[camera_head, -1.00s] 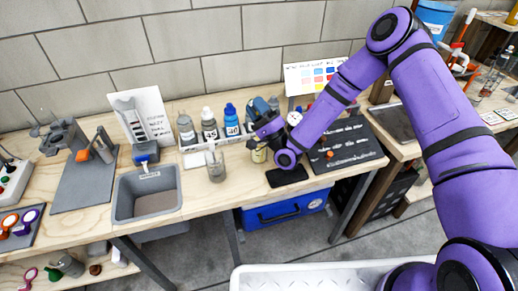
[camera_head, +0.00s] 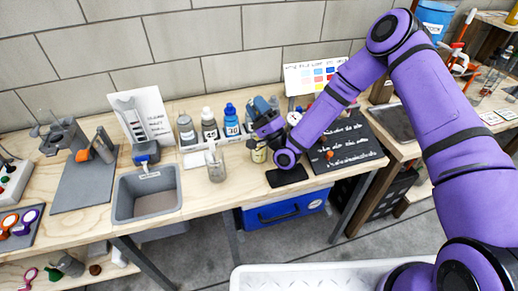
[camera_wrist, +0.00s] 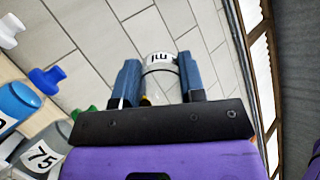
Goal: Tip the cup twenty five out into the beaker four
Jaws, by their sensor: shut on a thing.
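My gripper (camera_wrist: 158,82) is shut on a clear cup (camera_wrist: 160,65) in the wrist view; the cup sits between the two blue fingers. Its white label shows part of its print, upside down or turned, and no number reads clearly. In the head view my gripper (camera_head: 265,116) is above the back of the bench, and the cup is mostly hidden there. A clear beaker (camera_head: 217,171) with a thin rod or stirrer in it stands on the bench, to the left of and below my gripper in the picture. Its number is not readable.
Labelled bottles (camera_head: 209,125) stand in a white tray behind the beaker. A small jar (camera_head: 258,154) is just below my gripper. A grey basin (camera_head: 147,206) is to the left, a black board (camera_head: 345,146) to the right. Bare wood lies between basin and beaker.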

